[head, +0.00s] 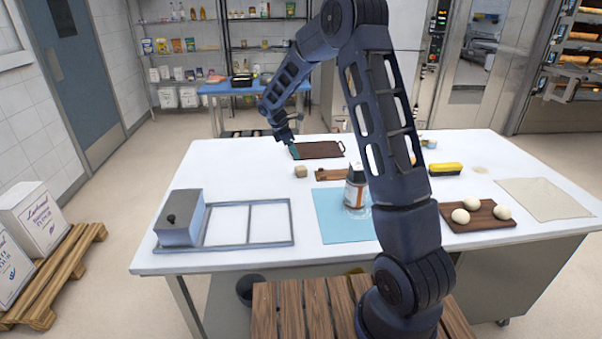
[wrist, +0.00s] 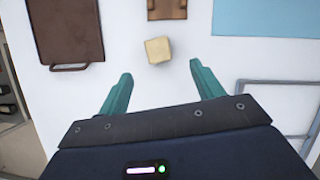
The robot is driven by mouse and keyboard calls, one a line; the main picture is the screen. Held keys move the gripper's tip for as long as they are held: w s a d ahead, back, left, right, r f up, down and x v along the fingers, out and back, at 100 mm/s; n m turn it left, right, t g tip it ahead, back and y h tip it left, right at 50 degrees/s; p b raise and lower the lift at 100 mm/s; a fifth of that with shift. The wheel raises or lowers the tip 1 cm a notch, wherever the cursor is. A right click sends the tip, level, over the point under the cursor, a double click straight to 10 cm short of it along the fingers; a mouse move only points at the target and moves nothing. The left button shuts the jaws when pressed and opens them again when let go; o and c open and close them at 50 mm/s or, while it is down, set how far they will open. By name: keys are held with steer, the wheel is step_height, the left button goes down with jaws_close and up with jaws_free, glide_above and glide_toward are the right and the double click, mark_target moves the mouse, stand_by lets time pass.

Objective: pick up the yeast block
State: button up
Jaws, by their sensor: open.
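The yeast block is a small beige cube (head: 301,171) on the white table, left of a small wooden board in the head view. In the wrist view the yeast block (wrist: 158,50) lies on the bare tabletop, beyond the fingertips and roughly in line with the gap between them. My gripper (head: 294,146) is above the far part of the table, near the dark brown board. In the wrist view my gripper (wrist: 160,68) shows two teal fingers spread apart with nothing between them. The gripper does not touch the block.
A dark brown board (head: 320,150) with a handle lies behind the block, and a small wooden board (head: 329,174) lies close beside it. A blue mat (head: 332,228) holds a jar (head: 355,188). A grey-framed rack (head: 247,224) lies left. Bare tabletop surrounds the block's left side.

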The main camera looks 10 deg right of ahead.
mark_target(301, 167)
steer(key=x, duration=1.1)
steer(key=shift+w, duration=0.2)
steer(key=c, duration=1.1)
steer(key=shift+r, duration=0.1)
